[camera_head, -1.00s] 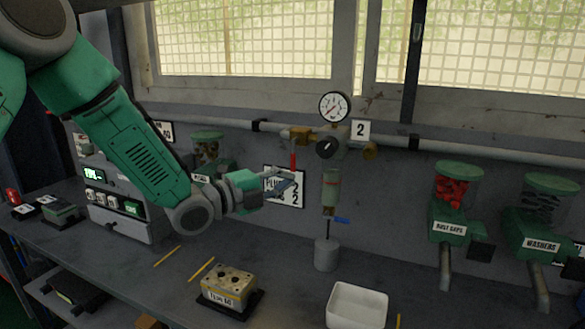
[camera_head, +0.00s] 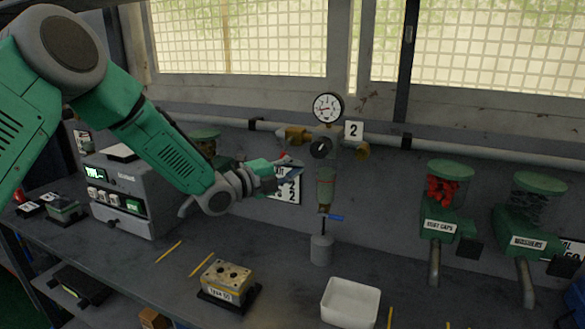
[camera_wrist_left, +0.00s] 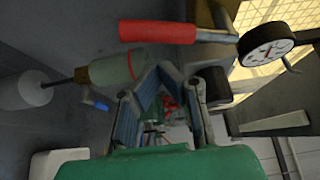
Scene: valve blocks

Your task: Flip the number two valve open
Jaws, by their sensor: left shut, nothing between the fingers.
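The number two valve has a brass body (camera_head: 292,134) on the wall pipe, left of the "2" tag (camera_head: 354,130). Its red lever handle (camera_head: 284,157) shows only as a short slanted piece just above my left fingertips. In the left wrist view the red handle (camera_wrist_left: 158,32) lies across the top, beyond the fingers, with its metal arm running right. My left gripper (camera_head: 288,172) is shut and empty, just below the handle. It also shows in the wrist view (camera_wrist_left: 163,78). I cannot tell whether it touches the handle. My right gripper is out of view.
A pressure gauge (camera_head: 328,108) and black knob (camera_head: 320,148) sit right of the valve. A filter bowl (camera_head: 326,188) with a blue lever (camera_head: 335,217) hangs below. The bench holds a valve block (camera_head: 226,284) and white bin (camera_head: 350,303). Dispensers (camera_head: 441,200) stand right.

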